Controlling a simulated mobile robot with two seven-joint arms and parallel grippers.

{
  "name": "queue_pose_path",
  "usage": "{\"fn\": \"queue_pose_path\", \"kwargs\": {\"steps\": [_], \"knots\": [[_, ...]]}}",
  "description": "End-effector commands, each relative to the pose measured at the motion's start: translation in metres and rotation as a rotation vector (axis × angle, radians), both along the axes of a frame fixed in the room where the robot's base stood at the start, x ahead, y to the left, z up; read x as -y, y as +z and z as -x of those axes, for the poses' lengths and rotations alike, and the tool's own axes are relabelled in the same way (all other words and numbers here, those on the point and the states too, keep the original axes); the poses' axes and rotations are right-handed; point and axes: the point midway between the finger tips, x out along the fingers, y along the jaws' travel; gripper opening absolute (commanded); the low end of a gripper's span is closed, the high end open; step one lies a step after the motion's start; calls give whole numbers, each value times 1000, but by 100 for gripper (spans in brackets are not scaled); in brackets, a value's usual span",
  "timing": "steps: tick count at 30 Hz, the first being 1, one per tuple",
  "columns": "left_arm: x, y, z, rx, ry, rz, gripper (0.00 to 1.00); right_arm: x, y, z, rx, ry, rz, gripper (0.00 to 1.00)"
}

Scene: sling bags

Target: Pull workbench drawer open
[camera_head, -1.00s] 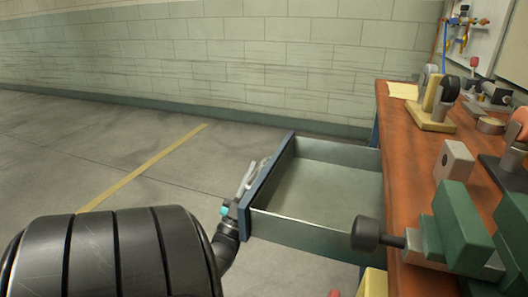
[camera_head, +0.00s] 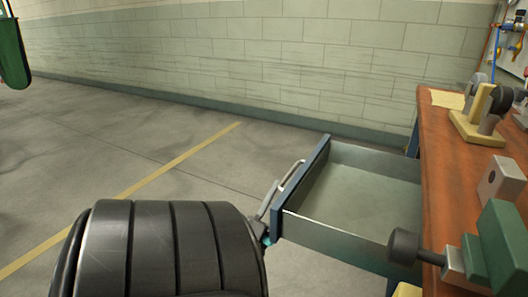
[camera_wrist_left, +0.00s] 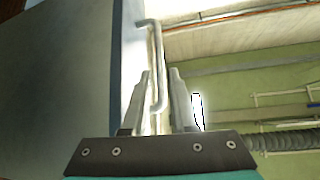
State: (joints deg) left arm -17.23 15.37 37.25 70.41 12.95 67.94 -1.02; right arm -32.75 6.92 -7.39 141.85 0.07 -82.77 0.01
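The workbench drawer (camera_head: 355,193) is pulled far out of the bench's left side, and its inside looks empty. Its blue front (camera_head: 300,190) faces left and carries a pale bar handle (camera_head: 292,175). My left gripper (camera_head: 270,202) is at the near end of this handle, partly hidden behind my dark arm. In the left wrist view the handle (camera_wrist_left: 155,65) runs between the two fingers of the left gripper (camera_wrist_left: 161,85). Gaps show between fingers and handle, so the gripper looks open around it. My right gripper is not in view.
The orange-brown workbench top (camera_head: 450,150) at the right holds a green vise (camera_head: 495,250), a yellow-based tool (camera_head: 482,120) and a grey block (camera_head: 500,182). A green hanging thing (camera_head: 12,50) is at the left edge. The floor (camera_head: 120,125) left of the drawer is clear.

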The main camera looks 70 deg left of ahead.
Motion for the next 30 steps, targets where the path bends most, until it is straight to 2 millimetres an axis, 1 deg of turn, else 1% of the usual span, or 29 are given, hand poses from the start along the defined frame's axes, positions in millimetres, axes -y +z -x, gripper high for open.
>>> {"fn": "queue_pose_path", "kwargs": {"steps": [1,6,12,18,30], "knots": [[5,-11,9,-5,1,4,26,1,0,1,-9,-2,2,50],[19,-40,35,-5,1,4,26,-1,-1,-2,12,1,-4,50],[32,-65,57,-3,0,3,26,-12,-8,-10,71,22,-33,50],[37,-73,66,-1,0,1,26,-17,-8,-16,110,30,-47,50],[37,-74,67,-1,0,1,26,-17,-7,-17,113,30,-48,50]]}}
